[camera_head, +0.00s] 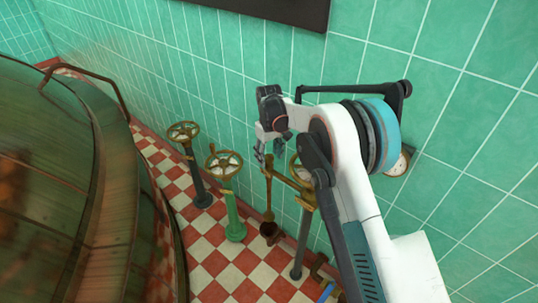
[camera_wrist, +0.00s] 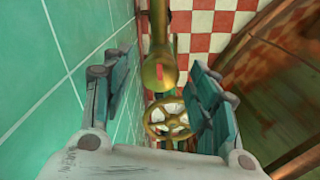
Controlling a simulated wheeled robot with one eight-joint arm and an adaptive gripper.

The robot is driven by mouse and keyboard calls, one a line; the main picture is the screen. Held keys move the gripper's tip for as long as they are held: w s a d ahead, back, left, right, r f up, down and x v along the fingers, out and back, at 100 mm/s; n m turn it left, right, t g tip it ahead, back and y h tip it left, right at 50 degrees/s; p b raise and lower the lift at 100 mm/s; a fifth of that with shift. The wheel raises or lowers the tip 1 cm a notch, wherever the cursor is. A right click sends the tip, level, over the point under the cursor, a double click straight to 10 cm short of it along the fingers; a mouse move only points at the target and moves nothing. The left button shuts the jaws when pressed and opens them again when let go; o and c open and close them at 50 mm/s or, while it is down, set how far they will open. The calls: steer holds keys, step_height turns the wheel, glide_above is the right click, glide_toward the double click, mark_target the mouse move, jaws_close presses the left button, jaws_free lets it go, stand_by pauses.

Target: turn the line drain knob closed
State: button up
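No label shows which part is the line drain knob. In the wrist view, a brass rounded fitting (camera_wrist: 158,73) on a vertical brass pipe (camera_wrist: 159,25) lies between my spread fingers. My gripper (camera_wrist: 163,70) is open, and no contact with the fitting shows. Beyond it is a brass handwheel (camera_wrist: 158,128), partly covered by the right finger. In the head view, my gripper (camera_head: 270,153) is just above the top of a thin brass standpipe (camera_head: 268,195). A brass arm (camera_head: 291,179) runs right from near there towards another wheel, mostly hidden behind my arm.
A handwheel on a green post (camera_head: 224,164) and one on a dark post (camera_head: 183,132) stand to the left. A large copper kettle (camera_head: 60,190) fills the left. A green tiled wall (camera_head: 240,60) is close behind. A gauge (camera_head: 398,163) is right of my arm.

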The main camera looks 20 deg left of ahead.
steer(key=c, duration=1)
steer(key=shift+m, duration=0.5)
steer(key=m, duration=0.3)
steer(key=shift+m+p, duration=0.35)
steer(key=shift+m, duration=0.05)
steer(key=m, duration=0.4)
steer(key=shift+m, duration=0.3)
steer(key=m, duration=0.4)
steer(key=shift+p, duration=0.4)
steer(key=m, duration=0.4)
steer(key=shift+m, duration=0.4)
